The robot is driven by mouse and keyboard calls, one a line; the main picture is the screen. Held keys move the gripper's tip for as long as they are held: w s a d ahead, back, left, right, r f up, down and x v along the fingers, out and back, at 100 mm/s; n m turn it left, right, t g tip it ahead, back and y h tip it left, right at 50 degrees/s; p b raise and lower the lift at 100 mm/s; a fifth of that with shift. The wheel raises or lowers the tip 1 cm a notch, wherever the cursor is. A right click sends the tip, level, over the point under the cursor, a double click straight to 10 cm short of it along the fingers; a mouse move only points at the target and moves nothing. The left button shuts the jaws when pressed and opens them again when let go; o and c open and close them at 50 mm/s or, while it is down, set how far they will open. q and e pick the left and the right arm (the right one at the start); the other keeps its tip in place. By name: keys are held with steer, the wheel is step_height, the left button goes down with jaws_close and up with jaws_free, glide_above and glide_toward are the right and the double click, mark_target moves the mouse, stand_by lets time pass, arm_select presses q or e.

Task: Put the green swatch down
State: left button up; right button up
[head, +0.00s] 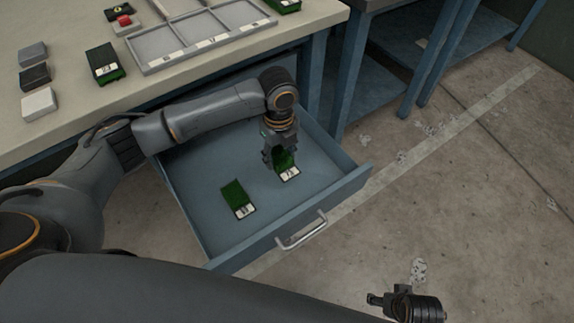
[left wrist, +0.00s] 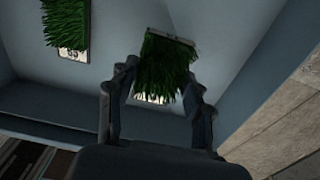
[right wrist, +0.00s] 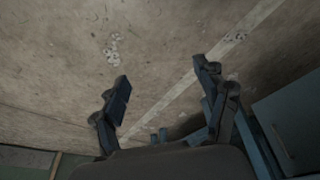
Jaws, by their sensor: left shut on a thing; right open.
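A green swatch (head: 289,167) with a white label on its front edge is in my left gripper (head: 279,155), low inside the open blue drawer. In the left wrist view the held swatch (left wrist: 166,66) shows between the two fingers. Whether its underside touches the drawer floor cannot be told. A second green swatch (head: 236,195) lies on the drawer floor to the left; it also shows in the left wrist view (left wrist: 66,24). My right gripper (right wrist: 163,82) is open and empty above the concrete floor, away from the drawer.
The drawer (head: 345,185) has raised walls and a metal handle (head: 303,231). Its floor is otherwise bare. On the bench above are a divided grey tray (head: 150,67), another green swatch (head: 103,62) and several small blocks (head: 38,103). Blue benches stand at the back right.

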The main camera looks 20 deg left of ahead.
mark_target(287, 151)
arm_select(q)
steer(key=shift+w+d+f, duration=0.3)
steer(key=shift+w+f, duration=0.1)
steer(key=shift+f, duration=0.15)
steer(key=shift+w+d+f, duration=0.25)
steer(key=shift+w+f, duration=0.1)
steer(key=shift+f, duration=0.2)
steer(key=shift+w+f+b, duration=0.15)
steer(key=shift+f+b, duration=0.55)
steer(key=shift+f, duration=1.05)
steer(key=shift+d, duration=0.1)
arm_select(e)
steer(key=w+v, duration=0.1)
steer(key=v, duration=0.5)
steer(key=shift+w+r, duration=0.2)
steer(key=shift+w, duration=0.2)
arm_select(q)
steer(key=shift+f, duration=0.1)
steer(key=o, duration=0.8)
steer(key=shift+o, duration=0.2)
arm_select(e)
steer(key=shift+f, duration=0.1)
